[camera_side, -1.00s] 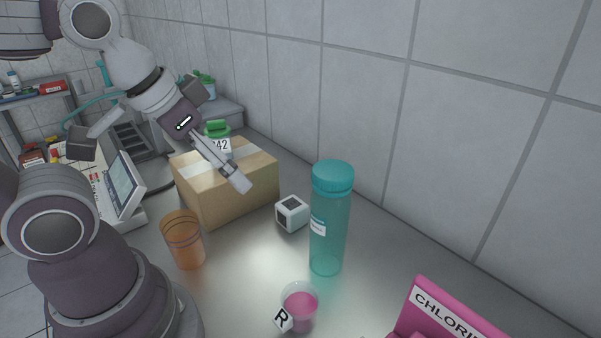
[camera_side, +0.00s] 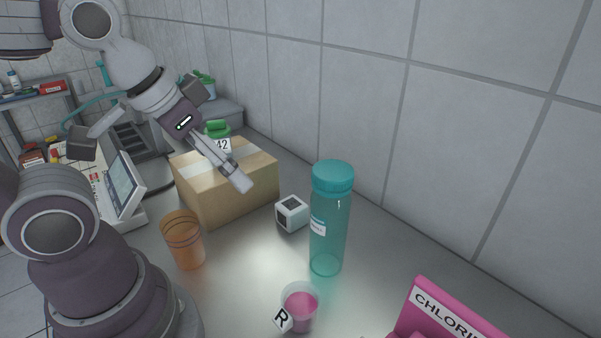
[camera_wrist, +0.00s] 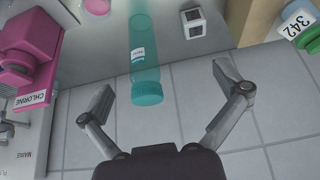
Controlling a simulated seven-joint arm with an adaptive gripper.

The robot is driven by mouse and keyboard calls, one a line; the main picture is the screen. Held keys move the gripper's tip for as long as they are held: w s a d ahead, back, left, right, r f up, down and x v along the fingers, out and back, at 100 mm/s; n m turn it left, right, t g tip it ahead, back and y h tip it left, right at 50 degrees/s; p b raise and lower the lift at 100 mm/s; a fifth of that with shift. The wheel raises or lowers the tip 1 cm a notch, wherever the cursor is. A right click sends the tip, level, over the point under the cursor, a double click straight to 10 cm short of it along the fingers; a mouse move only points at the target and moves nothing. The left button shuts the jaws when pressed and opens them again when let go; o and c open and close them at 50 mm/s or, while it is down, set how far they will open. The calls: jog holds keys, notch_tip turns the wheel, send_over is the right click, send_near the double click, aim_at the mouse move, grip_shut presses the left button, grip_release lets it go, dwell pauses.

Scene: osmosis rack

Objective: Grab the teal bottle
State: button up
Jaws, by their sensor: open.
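The teal bottle (camera_side: 328,225) stands upright on the grey table near the tiled wall, its cap on and a small white label on its side. In the wrist view the teal bottle (camera_wrist: 144,60) appears upside down, its cap toward my gripper and ahead of the fingers. My gripper (camera_side: 240,180) is in the air above the cardboard box, up and left of the bottle and apart from it. In the wrist view my gripper (camera_wrist: 170,92) has its two fingers spread wide with nothing held between them.
A cardboard box (camera_side: 243,187) with a green-lidded container on it stands left of the bottle. A black-and-white cube (camera_side: 291,214), an orange cup (camera_side: 184,240), a cup of pink liquid (camera_side: 300,304) and a pink chlorine container (camera_side: 440,312) surround the bottle. The wall is close behind.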

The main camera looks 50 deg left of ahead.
jog(key=w+d+r+m+g, duration=0.2)
jog(key=w+r+m+g, duration=0.1)
jog(key=w+r+m, duration=0.35)
jog(key=m+g, duration=0.3)
jog(key=m, duration=0.7)
send_near(333, 169)
jog(key=shift+s+f, duration=0.25)
jog(key=shift+s, duration=0.4)
notch_tip(333, 169, down, 5)
jog(key=shift+d+r, duration=0.1)
jog(key=shift+r, duration=0.05)
jog(key=f, duration=0.3)
jog(key=w+f, duration=0.1)
jog(key=f, duration=0.1)
jog(key=shift+f, duration=0.3)
jog(key=c, duration=1.3)
jog(key=shift+c, duration=0.2)
jog(key=shift+r, duration=0.1)
